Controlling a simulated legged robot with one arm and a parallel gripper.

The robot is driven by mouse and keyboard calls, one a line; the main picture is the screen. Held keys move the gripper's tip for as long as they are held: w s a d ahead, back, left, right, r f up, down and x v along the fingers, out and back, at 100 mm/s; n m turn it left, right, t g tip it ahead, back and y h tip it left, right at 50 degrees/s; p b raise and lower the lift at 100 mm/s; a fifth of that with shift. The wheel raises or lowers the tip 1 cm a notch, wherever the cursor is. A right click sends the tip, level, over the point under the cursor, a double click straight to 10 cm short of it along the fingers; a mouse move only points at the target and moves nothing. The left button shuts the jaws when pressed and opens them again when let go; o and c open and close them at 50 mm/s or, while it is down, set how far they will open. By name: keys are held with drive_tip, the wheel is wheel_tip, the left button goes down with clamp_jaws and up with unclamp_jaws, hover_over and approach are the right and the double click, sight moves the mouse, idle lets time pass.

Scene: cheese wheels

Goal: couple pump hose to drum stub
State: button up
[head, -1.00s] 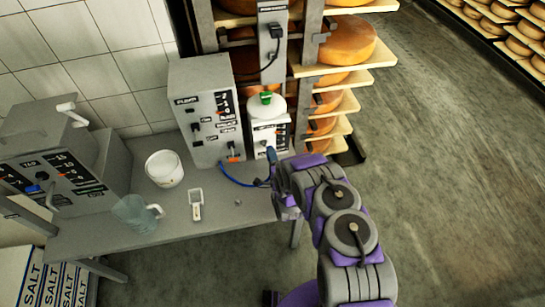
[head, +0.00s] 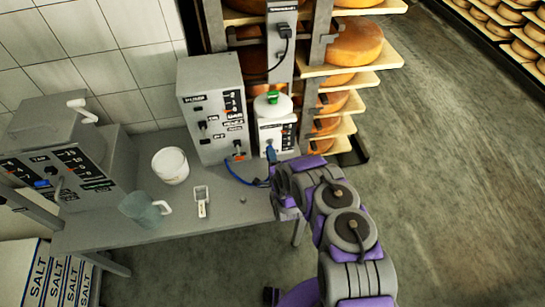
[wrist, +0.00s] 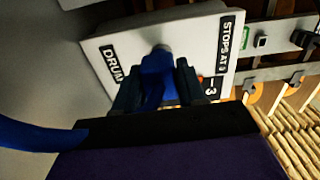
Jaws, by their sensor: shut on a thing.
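The grey pump box (head: 212,110) stands on the table. The white drum (head: 272,135), with a green cap (head: 272,97), stands to its right. The blue hose (head: 240,176) runs from the pump's lower front to my gripper (head: 272,160). In the wrist view, my gripper (wrist: 157,85) is shut on the hose's blue end (wrist: 157,70), in front of the drum's labelled face (wrist: 190,45). The grey drum stub (wrist: 162,47) shows just beyond the hose end, in line with it. I cannot tell whether they touch or how far the end is on.
A white tub (head: 170,166), a clear jug (head: 145,211) and a small scoop-like tool (head: 202,200) stand on the table (head: 110,230). Another grey machine (head: 55,165) is at the left. Racks of cheese wheels (head: 355,42) stand behind the drum. The floor at right is clear.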

drive_tip(key=shift+w+a, duration=0.1)
drive_tip(key=shift+w, duration=0.05)
drive_tip(key=shift+w+d, duration=0.2)
drive_tip(key=shift+w, duration=0.15)
drive_tip(key=shift+w+a, duration=0.1)
drive_tip(key=shift+w, duration=0.05)
drive_tip(key=shift+a, duration=0.1)
drive_tip(key=shift+s+p, duration=0.4)
drive_tip(key=shift+p, duration=0.2)
drive_tip(key=shift+w+d+r+p, duration=0.1)
drive_tip(key=shift+d+p, duration=0.25)
drive_tip(key=shift+d, duration=0.1)
drive_tip(key=shift+p, duration=0.65)
idle(1.3)
drive_tip(key=shift+x, duration=1.25)
